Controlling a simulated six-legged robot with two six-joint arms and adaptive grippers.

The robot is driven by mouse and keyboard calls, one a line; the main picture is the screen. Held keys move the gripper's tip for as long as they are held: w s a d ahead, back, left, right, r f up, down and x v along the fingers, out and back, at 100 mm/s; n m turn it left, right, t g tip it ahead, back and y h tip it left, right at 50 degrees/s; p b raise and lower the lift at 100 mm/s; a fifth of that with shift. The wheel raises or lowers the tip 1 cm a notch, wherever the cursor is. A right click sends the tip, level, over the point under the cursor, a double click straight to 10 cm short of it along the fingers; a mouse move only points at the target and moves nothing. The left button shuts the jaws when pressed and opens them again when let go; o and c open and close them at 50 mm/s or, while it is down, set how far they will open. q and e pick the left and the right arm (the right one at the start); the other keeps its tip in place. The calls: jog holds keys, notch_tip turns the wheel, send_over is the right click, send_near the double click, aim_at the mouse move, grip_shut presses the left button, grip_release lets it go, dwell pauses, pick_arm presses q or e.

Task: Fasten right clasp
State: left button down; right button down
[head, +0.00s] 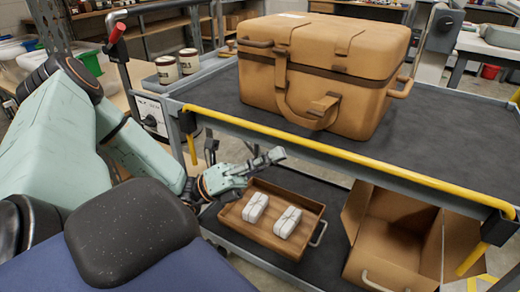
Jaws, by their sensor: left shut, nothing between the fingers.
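A tan case (330,55) stands on the cart's dark top, its lid down. A dark band runs around it below the lid. A strap or handle loop (297,115) hangs on its front, with a small tan tab, perhaps a clasp (325,104), at the loop's right. I cannot tell whether that tab is fastened. My left gripper (274,156) is shut and empty, in front of and below the yellow rail, apart from the case. My right gripper is not in view.
The yellow rail (330,153) edges the cart top. Two jars (189,61) stand at the left. On the lower shelf are a brown tray (262,237) with two white wrapped bundles and an open brown box (400,245). The cart top right of the case is clear.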

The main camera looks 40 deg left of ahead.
pick_arm(q)
jog(key=w+d+r, duration=0.2)
jog(key=w+r, duration=0.3)
jog(key=shift+d+r, duration=0.15)
jog(key=shift+r, duration=0.1)
dwell(0.3)
jog(key=shift+w+a+r+n+g+y+p, duration=0.15)
jog(key=shift+w+r+n+g+y+p, duration=1.3)
jog(key=shift+p, duration=3.7)
jog(key=shift+w+a+r+n+g+y+p, duration=0.15)
jog(key=shift+w+r+n+g+y+p, duration=0.45)
jog(key=shift+r+n+y+p, duration=3.2)
jog(key=shift+w+a+r+n+g+h+p, duration=0.15)
jog(key=shift+w+r+n+g+h+p, duration=1)
jog(key=shift+p, duration=5.4)
